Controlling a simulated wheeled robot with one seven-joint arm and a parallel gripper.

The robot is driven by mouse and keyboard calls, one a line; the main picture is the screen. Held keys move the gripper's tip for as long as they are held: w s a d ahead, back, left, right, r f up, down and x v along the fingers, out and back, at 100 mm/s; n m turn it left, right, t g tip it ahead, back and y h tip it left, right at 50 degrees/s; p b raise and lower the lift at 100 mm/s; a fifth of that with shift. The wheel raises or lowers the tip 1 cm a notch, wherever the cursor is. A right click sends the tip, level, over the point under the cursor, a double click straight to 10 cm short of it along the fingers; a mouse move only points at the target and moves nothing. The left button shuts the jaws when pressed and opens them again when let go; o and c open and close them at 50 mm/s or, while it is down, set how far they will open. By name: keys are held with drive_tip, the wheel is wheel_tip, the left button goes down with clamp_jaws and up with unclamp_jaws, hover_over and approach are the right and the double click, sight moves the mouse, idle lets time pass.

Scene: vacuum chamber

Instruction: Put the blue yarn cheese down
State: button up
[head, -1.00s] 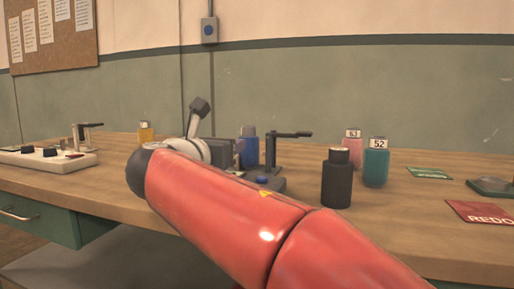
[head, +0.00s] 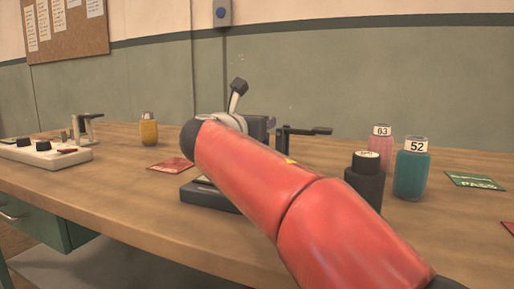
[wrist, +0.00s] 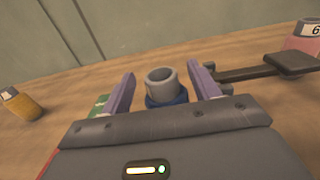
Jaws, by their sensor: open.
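The blue yarn cheese (wrist: 168,98) shows in the wrist view as a blue body with a grey tube on top. It stands between the two purple fingers of my open gripper (wrist: 162,84). Both fingers look apart from it. What lies directly under it is hidden by the gripper body. In the head view my red arm hides the cheese, and only part of my gripper (head: 257,128) shows behind it.
A dark stand with a black lever (head: 305,131) is close beside my gripper. Black (head: 367,182), teal (head: 411,172) and pink (head: 380,150) cheeses stand right; a yellow one (head: 149,131) stands left. A red card (head: 172,165) and green PASS card (head: 474,180) lie on the bench (head: 120,205).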

drive_tip(key=shift+x, duration=0.85)
drive_tip(key=shift+c, duration=0.3)
clamp_jaws()
